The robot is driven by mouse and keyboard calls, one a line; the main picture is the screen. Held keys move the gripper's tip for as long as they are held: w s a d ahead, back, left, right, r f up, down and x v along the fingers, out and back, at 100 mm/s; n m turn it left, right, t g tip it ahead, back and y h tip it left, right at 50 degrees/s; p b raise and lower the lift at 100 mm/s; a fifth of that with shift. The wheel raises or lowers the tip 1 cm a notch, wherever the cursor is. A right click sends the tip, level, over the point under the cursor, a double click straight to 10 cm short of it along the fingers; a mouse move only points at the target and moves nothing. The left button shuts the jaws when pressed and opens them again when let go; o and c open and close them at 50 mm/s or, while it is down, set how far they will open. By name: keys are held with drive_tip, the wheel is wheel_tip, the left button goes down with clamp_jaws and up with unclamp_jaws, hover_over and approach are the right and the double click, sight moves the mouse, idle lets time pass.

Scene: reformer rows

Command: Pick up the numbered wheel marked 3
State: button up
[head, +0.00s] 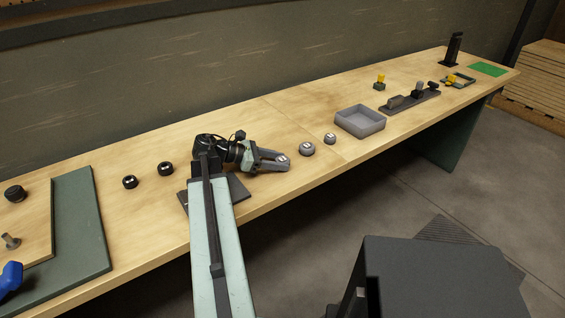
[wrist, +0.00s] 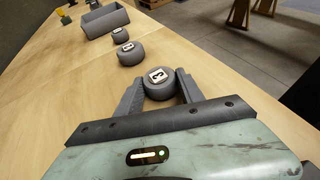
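A grey round wheel (wrist: 159,90) with a white number label on top stands on the bench between the fingers of my gripper (wrist: 160,87). The number looks like a 3 or a 2; I cannot tell for sure. My gripper is open, with one finger on each side of the wheel, low over the bench. In the head view my gripper (head: 279,162) reaches right, with the labelled wheel (head: 284,159) at its tips. Two more grey labelled wheels, a nearer one (wrist: 130,54) and a smaller, farther one (wrist: 119,34), stand beyond it; their numbers are too small to read.
A grey open tray (head: 360,121) stands past the wheels. Two black knobs (head: 148,175) lie left of my arm. A dark fixture (head: 409,100) and a yellow-topped part (head: 380,82) are farther right. The bench's front edge runs close by the wheels.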

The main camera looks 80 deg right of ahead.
sight(278, 159)
drive_tip(key=c, duration=0.4)
drive_tip(key=shift+r, duration=0.15)
wheel_tip(278, 159, up, 10)
drive_tip(key=p, duration=1)
